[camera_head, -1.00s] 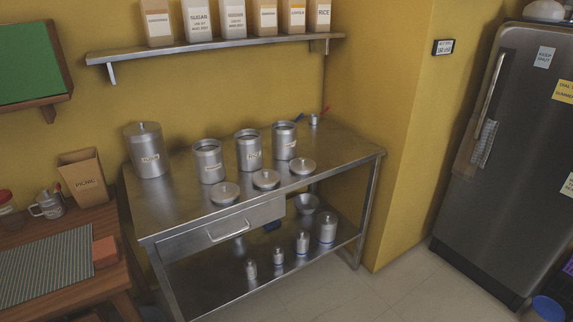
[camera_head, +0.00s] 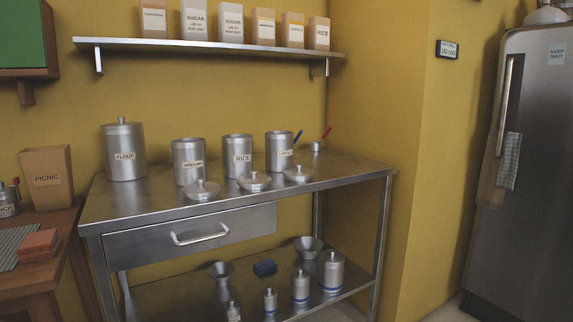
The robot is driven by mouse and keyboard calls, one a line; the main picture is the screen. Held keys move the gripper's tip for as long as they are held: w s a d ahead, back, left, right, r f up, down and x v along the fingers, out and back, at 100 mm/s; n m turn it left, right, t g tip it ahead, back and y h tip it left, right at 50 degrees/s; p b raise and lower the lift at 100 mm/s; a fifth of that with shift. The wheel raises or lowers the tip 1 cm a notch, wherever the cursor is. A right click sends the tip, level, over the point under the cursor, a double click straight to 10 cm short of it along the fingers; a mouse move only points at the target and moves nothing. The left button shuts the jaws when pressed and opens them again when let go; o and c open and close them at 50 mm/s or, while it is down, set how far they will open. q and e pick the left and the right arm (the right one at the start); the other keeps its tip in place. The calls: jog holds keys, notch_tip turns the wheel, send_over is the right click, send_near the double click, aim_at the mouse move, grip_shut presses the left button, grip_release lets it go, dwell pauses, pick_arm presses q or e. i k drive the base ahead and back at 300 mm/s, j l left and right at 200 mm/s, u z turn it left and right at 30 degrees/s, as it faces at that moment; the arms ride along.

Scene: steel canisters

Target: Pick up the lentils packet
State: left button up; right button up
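Several paper packets stand in a row on the wall shelf. The lentils packet (camera_head: 293,31) seems to be the brown one second from the right; its small orange-edged label is hard to read. It stands upright between another brown packet (camera_head: 264,28) on its left and the rice packet (camera_head: 319,34) on its right. Neither of my grippers shows in the head view.
The shelf (camera_head: 210,44) hangs above a steel table (camera_head: 130,200). On the table stand a lidded flour canister (camera_head: 123,152), three open canisters including rice (camera_head: 237,157), and three loose lids (camera_head: 254,182). A fridge (camera_head: 540,200) stands right, a wooden table (camera_head: 50,225) left.

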aim_at(292, 24)
jog(key=i+l, duration=0.1)
jog(key=i, duration=0.35)
jog(key=i+l, duration=0.1)
jog(key=i, duration=0.35)
